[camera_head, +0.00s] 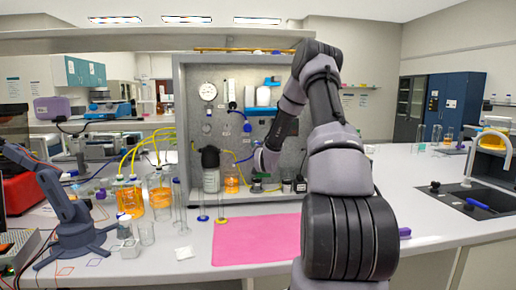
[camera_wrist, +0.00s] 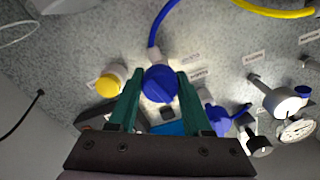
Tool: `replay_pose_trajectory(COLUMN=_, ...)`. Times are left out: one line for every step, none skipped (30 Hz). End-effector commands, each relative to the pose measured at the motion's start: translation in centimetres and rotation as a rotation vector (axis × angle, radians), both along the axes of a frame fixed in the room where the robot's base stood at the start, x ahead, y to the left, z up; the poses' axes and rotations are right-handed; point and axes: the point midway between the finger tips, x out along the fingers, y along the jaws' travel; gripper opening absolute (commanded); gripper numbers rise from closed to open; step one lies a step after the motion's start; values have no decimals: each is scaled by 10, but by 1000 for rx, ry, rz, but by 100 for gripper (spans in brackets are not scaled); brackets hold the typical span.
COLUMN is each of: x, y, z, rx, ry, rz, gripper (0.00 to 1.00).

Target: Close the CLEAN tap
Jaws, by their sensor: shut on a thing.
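A blue tap knob (camera_wrist: 160,84) is in the middle of the wrist view, on the speckled grey panel, with a blue tube running from it. My gripper (camera_wrist: 160,88) has its two green fingers on either side of this knob and is shut on it. Small labels lie beside the knob, but I cannot read which one says CLEAN. In the head view my wrist (camera_head: 265,160) is against the rig's back panel (camera_head: 222,120); the fingers and the held knob are hidden there.
In the wrist view a yellow knob (camera_wrist: 108,85) is left of the fingers, and another blue knob (camera_wrist: 216,121) is close right. A pressure gauge (camera_wrist: 298,129) is farther right. In the head view, bottles stand below the panel, and a pink mat (camera_head: 256,240) lies clear in front.

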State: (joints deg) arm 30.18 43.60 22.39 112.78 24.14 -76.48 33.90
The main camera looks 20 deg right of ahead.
Motion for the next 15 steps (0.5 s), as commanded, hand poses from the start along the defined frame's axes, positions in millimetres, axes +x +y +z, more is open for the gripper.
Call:
replay_pose_trajectory(x=0, y=0, z=0, rx=35, ry=-9, rz=-1, gripper=0)
replay_pose_trajectory(x=0, y=-1, z=0, rx=57, ry=-16, rz=-1, gripper=0)
replay_pose_trajectory(x=0, y=-1, z=0, rx=84, ry=-24, rz=-1, gripper=0)
replay_pose_trajectory(x=0, y=-1, z=0, rx=103, ry=-29, rz=-1, gripper=0)
replay_pose_trajectory(x=0, y=-1, z=0, rx=122, ry=-35, rz=-1, gripper=0)
replay_pose_trajectory(x=0, y=-1, z=0, rx=145, ry=-41, rz=-1, gripper=0)
replay_pose_trajectory(x=0, y=-1, z=0, rx=162, ry=-46, rz=-1, gripper=0)
replay_pose_trajectory(x=0, y=-1, z=0, rx=176, ry=-50, rz=-1, gripper=0)
replay_pose_trajectory(x=0, y=-1, z=-1, rx=195, ry=-56, rz=-1, gripper=0)
replay_pose_trajectory(x=0, y=-1, z=0, rx=208, ry=-59, rz=-1, gripper=0)
replay_pose_trajectory(x=0, y=0, z=-1, rx=220, ry=-63, rz=-1, gripper=0)
replay_pose_trajectory(x=0, y=0, z=0, rx=234, ry=-67, rz=0, gripper=0)
replay_pose_trajectory(x=0, y=0, z=-1, rx=242, ry=-69, rz=0, gripper=0)
replay_pose_trajectory(x=0, y=0, z=-1, rx=251, ry=-71, rz=0, gripper=0)
replay_pose_trajectory(x=0, y=0, z=-1, rx=260, ry=-75, rz=0, gripper=0)
